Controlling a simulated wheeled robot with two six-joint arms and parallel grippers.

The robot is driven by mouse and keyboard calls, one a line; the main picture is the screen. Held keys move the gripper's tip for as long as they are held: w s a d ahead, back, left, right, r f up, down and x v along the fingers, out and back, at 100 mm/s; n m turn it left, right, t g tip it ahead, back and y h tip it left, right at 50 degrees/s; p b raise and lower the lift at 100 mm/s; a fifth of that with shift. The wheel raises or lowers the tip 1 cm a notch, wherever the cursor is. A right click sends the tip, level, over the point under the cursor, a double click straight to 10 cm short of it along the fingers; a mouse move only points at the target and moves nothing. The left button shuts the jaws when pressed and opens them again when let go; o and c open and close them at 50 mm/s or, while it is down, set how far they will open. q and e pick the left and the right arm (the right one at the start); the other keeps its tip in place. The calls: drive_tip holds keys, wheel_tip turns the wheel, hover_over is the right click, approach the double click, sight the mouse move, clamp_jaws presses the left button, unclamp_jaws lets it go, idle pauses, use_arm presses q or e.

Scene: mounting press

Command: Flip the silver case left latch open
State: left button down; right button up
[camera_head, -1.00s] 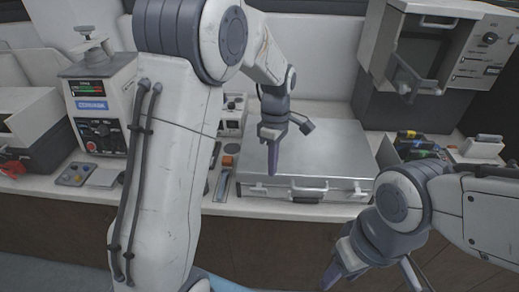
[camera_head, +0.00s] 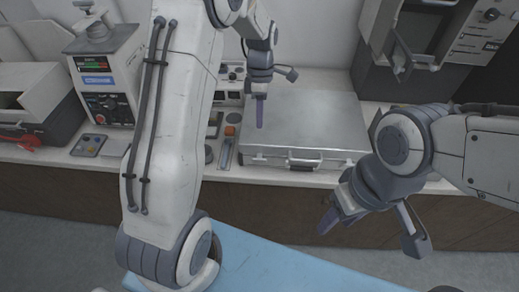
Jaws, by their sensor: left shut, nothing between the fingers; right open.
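The silver case (camera_head: 315,118) lies flat and closed on the counter, its front edge and handle (camera_head: 304,160) facing me. Its left latch (camera_head: 259,159) is a small fitting on the front face, left of the handle; it is too small to tell whether it is flipped. My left gripper (camera_head: 260,124) is shut and empty, its fingers pointing down in front of the left part of the lid in the picture, behind the latch. Contact with the lid cannot be told. My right gripper (camera_head: 370,236) is open and empty, low in front of the counter, right of the case handle.
A machine with a small screen (camera_head: 103,75) stands at the counter's left. A grey cabinet with an open door (camera_head: 402,60) stands at the back right. A small device with an orange button (camera_head: 230,131) sits left of the case. A blue surface (camera_head: 270,262) lies below me.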

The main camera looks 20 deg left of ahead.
sight(259, 159)
use_arm(q)
drive_tip(key=f+p, duration=0.1)
drive_tip(key=f, duration=0.2)
drive_tip(key=s+f+p, duration=0.1)
drive_tip(key=f, duration=0.3)
drive_tip(key=s+f+p, duration=0.1)
drive_tip(key=f, duration=0.2)
drive_tip(key=shift+s+d+f+p, duration=0.15)
drive_tip(key=shift+d+f+p, duration=0.15)
drive_tip(key=shift+d+f, duration=0.1)
drive_tip(key=shift+f, duration=0.65)
